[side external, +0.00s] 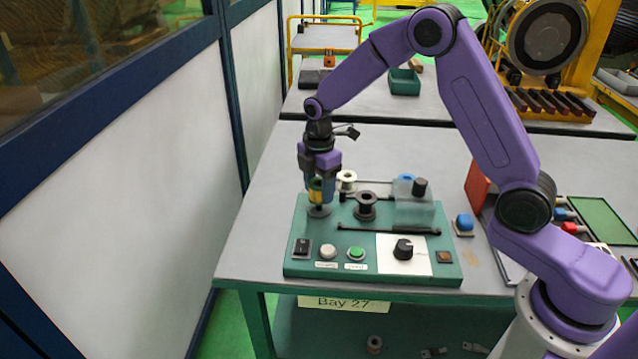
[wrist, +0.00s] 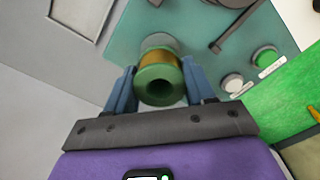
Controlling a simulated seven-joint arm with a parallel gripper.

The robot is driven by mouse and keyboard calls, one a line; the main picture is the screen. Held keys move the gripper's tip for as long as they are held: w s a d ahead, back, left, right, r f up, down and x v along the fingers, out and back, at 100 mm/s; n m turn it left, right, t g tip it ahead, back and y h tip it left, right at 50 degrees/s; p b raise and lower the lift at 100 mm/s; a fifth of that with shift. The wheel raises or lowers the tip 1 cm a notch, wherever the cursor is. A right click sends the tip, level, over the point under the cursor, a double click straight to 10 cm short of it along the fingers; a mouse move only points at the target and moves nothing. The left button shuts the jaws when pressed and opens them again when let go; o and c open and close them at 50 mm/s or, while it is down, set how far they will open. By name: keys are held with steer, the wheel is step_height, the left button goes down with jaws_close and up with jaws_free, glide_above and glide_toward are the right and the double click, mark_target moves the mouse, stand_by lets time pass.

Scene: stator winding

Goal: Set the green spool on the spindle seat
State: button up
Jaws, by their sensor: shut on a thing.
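The green spool (side external: 315,190), with a yellow-gold winding around its middle, is held upright between the blue fingers of my gripper (side external: 321,184). In the wrist view the spool (wrist: 158,86) sits between both fingertips, its hollow green end facing the camera. The disc also shows in the wrist view (wrist: 158,41), partly hidden by the spool. I cannot tell whether the spool touches it.
A black spool (side external: 366,207) stands to the right on the machine, with a white spool (side external: 347,178) behind it. A clear bluish block (side external: 414,211) is farther right. Buttons and a black knob (side external: 403,249) line the front. The grey table is clear on the left.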

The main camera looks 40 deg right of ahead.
steer(key=shift+f, duration=1.4)
stand_by(0.7)
steer(key=o, duration=1.3)
steer(key=shift+o, duration=0.2)
steer(key=shift+r, duration=3.5)
steer(key=shift+s, duration=0.1)
